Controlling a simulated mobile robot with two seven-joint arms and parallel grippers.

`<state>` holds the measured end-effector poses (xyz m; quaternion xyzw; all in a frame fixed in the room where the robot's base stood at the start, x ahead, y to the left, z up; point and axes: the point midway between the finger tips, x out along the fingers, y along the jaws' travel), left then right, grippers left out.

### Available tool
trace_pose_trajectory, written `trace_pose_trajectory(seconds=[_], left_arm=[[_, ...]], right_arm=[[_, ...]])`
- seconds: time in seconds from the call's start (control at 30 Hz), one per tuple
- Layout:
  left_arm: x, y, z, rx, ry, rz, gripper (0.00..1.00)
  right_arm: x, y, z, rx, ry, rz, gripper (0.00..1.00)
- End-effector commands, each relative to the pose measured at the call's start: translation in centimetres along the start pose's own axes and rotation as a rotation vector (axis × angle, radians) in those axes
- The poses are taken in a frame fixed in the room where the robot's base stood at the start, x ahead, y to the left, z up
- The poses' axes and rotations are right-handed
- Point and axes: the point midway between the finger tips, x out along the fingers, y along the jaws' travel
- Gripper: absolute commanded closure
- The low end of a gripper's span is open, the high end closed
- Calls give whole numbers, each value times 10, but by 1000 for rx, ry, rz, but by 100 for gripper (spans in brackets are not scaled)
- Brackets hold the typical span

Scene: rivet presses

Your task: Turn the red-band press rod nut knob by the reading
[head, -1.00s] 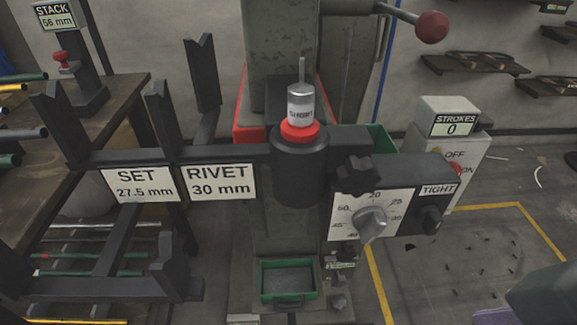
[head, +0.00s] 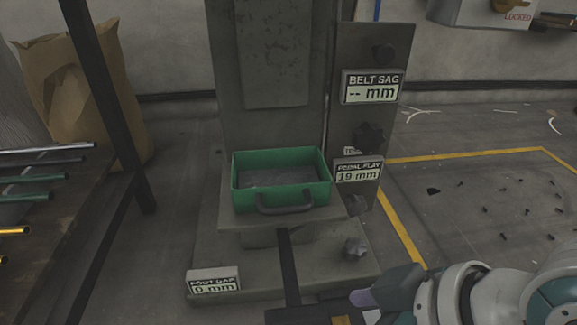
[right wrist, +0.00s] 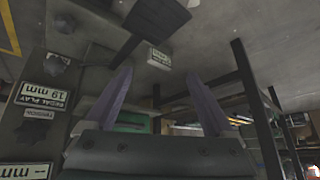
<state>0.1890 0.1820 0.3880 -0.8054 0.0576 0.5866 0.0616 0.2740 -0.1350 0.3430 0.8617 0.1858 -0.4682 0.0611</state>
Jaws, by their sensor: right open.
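The lower part of the press (head: 280,60) fills the head view; its red band is out of view now. Dark knobs sit on its right side: a star knob (head: 369,137) above the PEDAL PLAY sign (head: 358,171), which reads 19 mm, and a lower star knob (head: 355,248) near the base. No readable label names the rod nut, so I cannot tell which knob it is. My right gripper (right wrist: 160,95) is open and empty, with two purple fingers apart. In the head view it is low right, below the lower knob. My left gripper is not in view.
A green tray (head: 245,196) stands on the press ledge. The BELT SAG sign (head: 372,87) reads -- mm and the FOOT GAP sign (head: 213,283) 0 mm. A dark pedal bar (head: 288,270) extends forward.

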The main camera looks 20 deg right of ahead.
Motion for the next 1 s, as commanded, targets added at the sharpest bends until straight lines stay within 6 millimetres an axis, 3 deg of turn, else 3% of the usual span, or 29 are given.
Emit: trace_pose_trajectory(seconds=[0.03,0.17,0.23,0.37,0.53,0.6,0.77,1.0], left_arm=[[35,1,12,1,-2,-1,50],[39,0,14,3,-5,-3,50],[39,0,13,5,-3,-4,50],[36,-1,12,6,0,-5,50],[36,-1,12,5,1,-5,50],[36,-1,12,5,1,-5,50],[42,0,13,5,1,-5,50],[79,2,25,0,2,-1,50]], right_arm=[[52,6,4,-12,78,-21,12],[94,30,-31,-3,290,4,12],[108,55,-46,24,388,71,12],[120,113,-57,85,504,275,12],[116,177,-42,141,527,547,12],[112,192,-35,152,518,622,12],[113,208,-28,158,507,689,12],[142,233,-39,160,510,691,12]])
